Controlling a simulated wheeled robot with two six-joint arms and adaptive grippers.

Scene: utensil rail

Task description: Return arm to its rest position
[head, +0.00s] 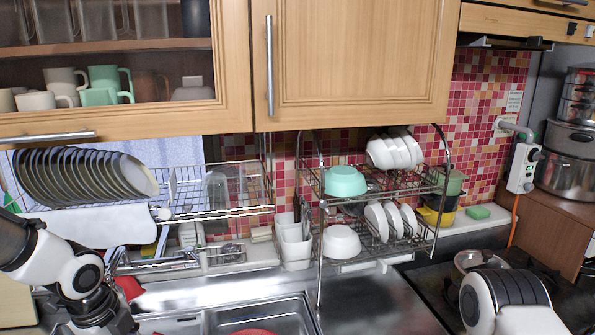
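My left arm comes in at the lower left, bent at a white joint, in front of the sink's left side. The dark grey body of my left gripper (98,312) shows at the bottom edge. Its fingertips cannot be made out, so its opening is unclear. My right arm shows only as a white and black link at the bottom right, in front of the stove. My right gripper is out of the picture.
A sink (262,315) with a red item lies at bottom centre. A two-tier dish rack (322,215) with bowls stands behind the steel counter (375,305). A plate rack (225,208) hangs at left under wooden cabinets (350,60). A pan (480,261) sits on the stove at right.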

